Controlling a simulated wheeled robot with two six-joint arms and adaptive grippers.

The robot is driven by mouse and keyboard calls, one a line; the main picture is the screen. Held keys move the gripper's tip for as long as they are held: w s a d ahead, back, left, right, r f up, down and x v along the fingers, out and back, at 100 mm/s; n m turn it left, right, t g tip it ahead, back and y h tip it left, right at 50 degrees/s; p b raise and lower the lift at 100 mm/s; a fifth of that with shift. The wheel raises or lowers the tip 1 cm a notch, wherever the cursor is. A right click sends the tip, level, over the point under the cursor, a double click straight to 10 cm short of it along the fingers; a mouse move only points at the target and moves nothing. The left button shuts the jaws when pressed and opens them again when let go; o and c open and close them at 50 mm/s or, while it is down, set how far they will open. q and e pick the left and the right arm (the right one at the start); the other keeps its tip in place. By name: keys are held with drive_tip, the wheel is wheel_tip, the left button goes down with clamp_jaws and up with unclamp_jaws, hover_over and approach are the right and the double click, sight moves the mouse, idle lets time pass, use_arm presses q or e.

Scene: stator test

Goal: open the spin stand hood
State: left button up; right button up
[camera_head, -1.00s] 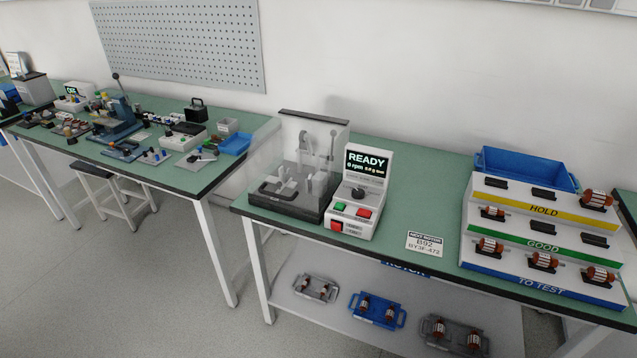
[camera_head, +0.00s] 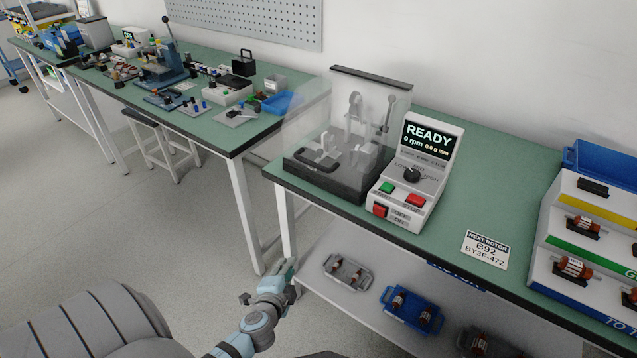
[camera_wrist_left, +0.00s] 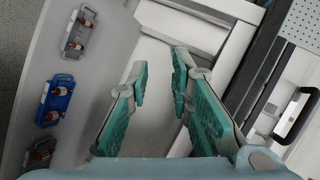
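The spin stand's clear hood (camera_head: 305,115) is down over its black base, with rotor supports visible through it. Its black bar handle (camera_head: 317,160) is low at the front; a black handle also shows at the right of the left wrist view (camera_wrist_left: 295,115). My left gripper (camera_head: 287,274) is in front of the bench, below the tabletop edge and apart from the handle. In the left wrist view its teal-padded fingers (camera_wrist_left: 158,82) are apart with nothing between them. My right gripper is not in view.
The control box (camera_head: 418,172) reading READY stands right of the hood. A label card (camera_head: 485,250) lies on the green bench top (camera_head: 440,245). Trays (camera_head: 411,310) with rotors sit on the lower shelf. A rotor rack (camera_head: 590,225) is at the right.

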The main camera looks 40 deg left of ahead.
use_arm(q)
drive_tip(key=w+r+m+t+y+b, duration=0.15)
drive_tip(key=w+r+t, duration=0.25)
drive_tip(key=r, duration=0.5)
drive_tip(key=m+t, duration=0.2)
approach(311, 164)
wheel_tip(311, 164, down, 3)
drive_tip(key=s+d, duration=0.2)
drive_tip(key=s, duration=0.1)
drive_tip(key=shift+n+t+y, duration=0.25)
drive_tip(key=shift+t+y, duration=0.05)
drive_tip(key=shift+y, duration=0.25)
drive_tip(key=x, duration=0.9)
drive_tip(key=r+x, duration=0.1)
drive_tip(key=x, duration=0.4)
drive_tip(key=shift+w+a, duration=0.1)
drive_tip(key=shift+a, duration=0.15)
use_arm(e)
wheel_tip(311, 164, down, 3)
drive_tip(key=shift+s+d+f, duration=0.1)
use_arm(q)
clamp_jaws()
